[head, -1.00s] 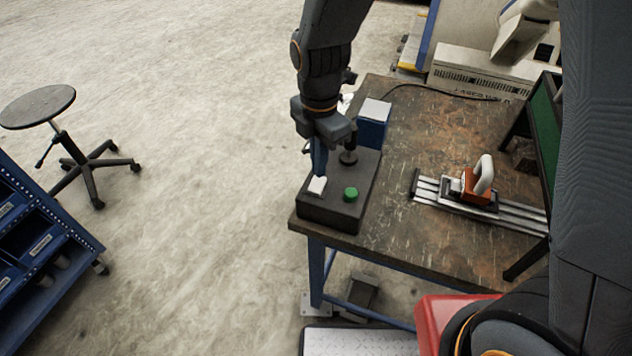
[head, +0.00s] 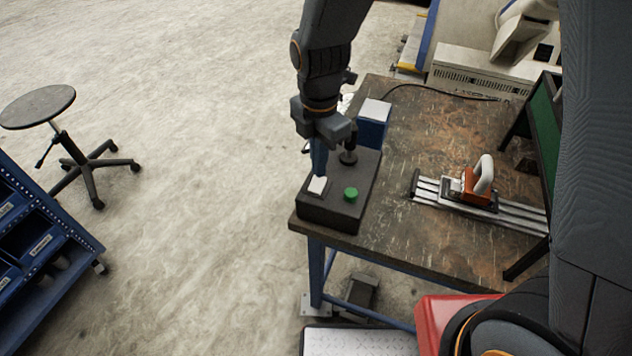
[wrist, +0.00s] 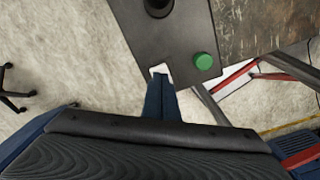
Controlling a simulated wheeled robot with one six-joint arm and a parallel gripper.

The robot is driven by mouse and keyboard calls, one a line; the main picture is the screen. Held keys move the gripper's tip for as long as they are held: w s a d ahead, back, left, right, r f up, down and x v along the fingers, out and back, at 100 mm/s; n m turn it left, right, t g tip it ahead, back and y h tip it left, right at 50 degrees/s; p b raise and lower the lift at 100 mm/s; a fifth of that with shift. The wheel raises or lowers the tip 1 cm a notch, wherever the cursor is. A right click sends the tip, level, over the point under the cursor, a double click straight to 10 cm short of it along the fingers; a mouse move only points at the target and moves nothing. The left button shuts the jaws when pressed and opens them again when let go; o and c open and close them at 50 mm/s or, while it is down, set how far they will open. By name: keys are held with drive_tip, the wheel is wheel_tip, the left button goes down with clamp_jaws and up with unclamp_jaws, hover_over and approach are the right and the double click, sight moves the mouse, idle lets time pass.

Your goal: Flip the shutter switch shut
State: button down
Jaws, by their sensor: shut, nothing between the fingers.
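The shutter switch is a white rocker (head: 317,186) on top of a dark control box (head: 335,213) at the table's near left corner. My gripper (head: 319,174) points down with its blue fingers together and empty, its tips at the far edge of the white switch. I cannot tell whether they touch it. In the wrist view the fingertips (wrist: 160,80) cover most of the switch, and only a white edge (wrist: 159,69) shows beyond them. Which way the rocker is tilted is not clear.
A green button (head: 351,194) sits right of the switch, and a black knob (head: 348,157) stands behind it on the box. A blue box with a white top (head: 374,112) is farther back. A rail with an orange slider (head: 476,188) lies on the wooden table (head: 420,130).

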sight(322, 179)
drive_tip(key=shift+f+b, duration=0.55)
drive_tip(key=shift+f, duration=0.5)
idle(0.9)
drive_tip(key=shift+r, duration=0.15)
wheel_tip(322, 179, up, 7)
drive_tip(key=p, duration=0.5)
drive_tip(key=shift+p, duration=0.35)
drive_tip(key=s+d+m+b, duration=0.2)
drive_tip(key=s+d+m, duration=0.1)
drive_tip(key=d+m, duration=0.7)
drive_tip(key=s+d+m+t+b, duration=0.1)
drive_tip(key=s+d+m+b, duration=0.2)
drive_tip(key=d+m, duration=0.7)
drive_tip(key=m, duration=0.6)
drive_tip(key=shift+s+d+f, duration=0.15)
drive_tip(key=shift+d+f, duration=0.05)
drive_tip(key=shift+d, duration=0.15)
